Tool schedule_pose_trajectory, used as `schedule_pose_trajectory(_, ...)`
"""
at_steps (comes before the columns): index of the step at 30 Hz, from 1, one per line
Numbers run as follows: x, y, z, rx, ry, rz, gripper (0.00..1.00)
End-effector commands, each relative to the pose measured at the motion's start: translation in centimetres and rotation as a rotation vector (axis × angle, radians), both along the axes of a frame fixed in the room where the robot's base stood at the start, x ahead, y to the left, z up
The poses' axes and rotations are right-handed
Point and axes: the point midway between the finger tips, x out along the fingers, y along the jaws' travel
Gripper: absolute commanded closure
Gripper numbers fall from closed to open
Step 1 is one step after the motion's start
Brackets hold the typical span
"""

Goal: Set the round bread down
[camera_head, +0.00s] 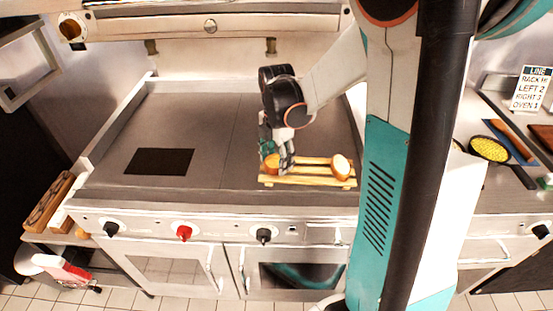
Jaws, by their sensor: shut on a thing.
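The round bread (271,163) is orange-brown and sits at the left end of a pale wooden slatted rack (310,182). My gripper (278,163) points down at that end of the rack and is shut on this bread. The fingers hide part of the bread, and I cannot tell whether it touches the slats. A second bread piece (341,165), with a pale face and brown crust, stands at the rack's right end, apart from my gripper.
The rack lies near the front edge of a grey griddle (215,115). A black square (160,161) lies to the left, with bare griddle around it. At right are a pan of yellow food (489,149) and a printed sign (531,88). My arm column hides the griddle's right side.

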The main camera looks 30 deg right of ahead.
Motion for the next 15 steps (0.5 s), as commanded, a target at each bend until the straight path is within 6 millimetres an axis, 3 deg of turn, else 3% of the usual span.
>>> schedule_pose_trajectory(5, 0.0, 0.0, -0.28, 0.0, 0.0, 0.0, 0.63)
schedule_pose_trajectory(6, 0.0, 0.0, -0.33, 0.0, 0.0, 0.0, 0.43)
schedule_pose_trajectory(9, 0.0, 0.0, -0.23, 0.0, 0.0, 0.0, 0.25)
schedule_pose_trajectory(15, 0.0, 0.0, -0.22, 0.0, 0.0, 0.0, 0.25)
